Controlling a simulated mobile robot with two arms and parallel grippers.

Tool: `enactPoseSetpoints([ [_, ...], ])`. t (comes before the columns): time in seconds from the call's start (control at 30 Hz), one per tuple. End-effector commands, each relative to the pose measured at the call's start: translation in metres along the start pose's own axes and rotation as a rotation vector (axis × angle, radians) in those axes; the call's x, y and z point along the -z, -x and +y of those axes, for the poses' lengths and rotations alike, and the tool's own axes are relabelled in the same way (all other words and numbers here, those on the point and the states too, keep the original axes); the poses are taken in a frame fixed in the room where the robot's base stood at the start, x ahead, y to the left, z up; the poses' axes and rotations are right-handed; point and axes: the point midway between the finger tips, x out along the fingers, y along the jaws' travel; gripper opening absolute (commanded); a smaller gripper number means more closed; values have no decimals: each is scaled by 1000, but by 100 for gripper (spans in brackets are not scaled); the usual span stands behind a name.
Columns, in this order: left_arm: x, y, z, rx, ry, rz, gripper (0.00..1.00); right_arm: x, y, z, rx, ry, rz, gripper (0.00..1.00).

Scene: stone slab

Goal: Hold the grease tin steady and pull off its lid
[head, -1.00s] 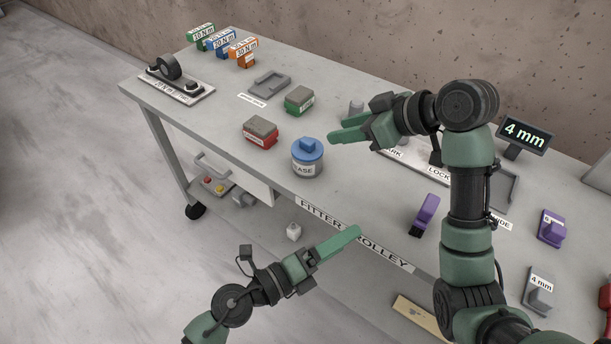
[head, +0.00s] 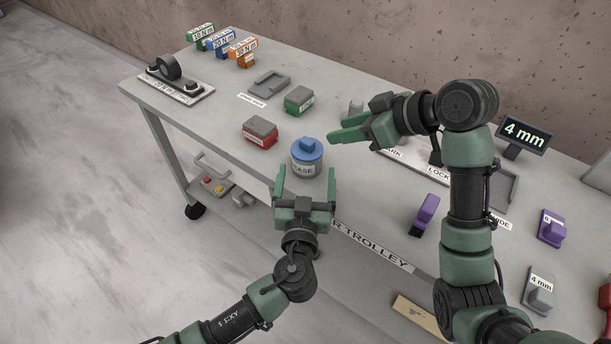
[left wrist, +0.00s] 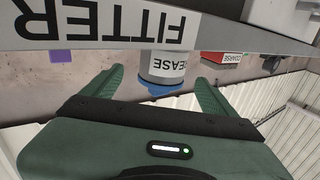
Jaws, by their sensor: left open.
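The grease tin (head: 306,170) is a grey-white can with a label and a blue lid (head: 307,149) with a raised knob. It stands upright on the trolley top near the front edge, lid on. My left gripper (head: 305,172) is open, its two green fingers pointing at the tin from the front, one toward each side. In the left wrist view the tin (left wrist: 163,65) shows upside down between and beyond the fingers, apart from them. My right gripper (head: 332,132) is just right of the lid, pointing left; its fingers look slightly apart with nothing between them.
A red box (head: 260,131) and a green box (head: 299,100) stand behind and left of the tin. A purple block (head: 426,209) lies to the right. The trolley's front edge carries a label (head: 372,246). A display (head: 524,134) reads 4 mm.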

Motion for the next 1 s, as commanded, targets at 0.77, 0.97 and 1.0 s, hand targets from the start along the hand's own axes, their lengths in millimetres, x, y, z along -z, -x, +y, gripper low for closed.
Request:
enactPoseSetpoints([
  [0.77, -3, -78, -4, 16, 27, -8, 88, 0, 0, 0, 0, 0, 0, 36],
  [0.97, -3, -78, -4, 16, 27, -8, 88, 0, 0, 0, 0, 0, 0, 36],
  [1.0, -3, -78, -4, 16, 27, -8, 76, 0, 0, 0, 0, 0, 0, 36],
])
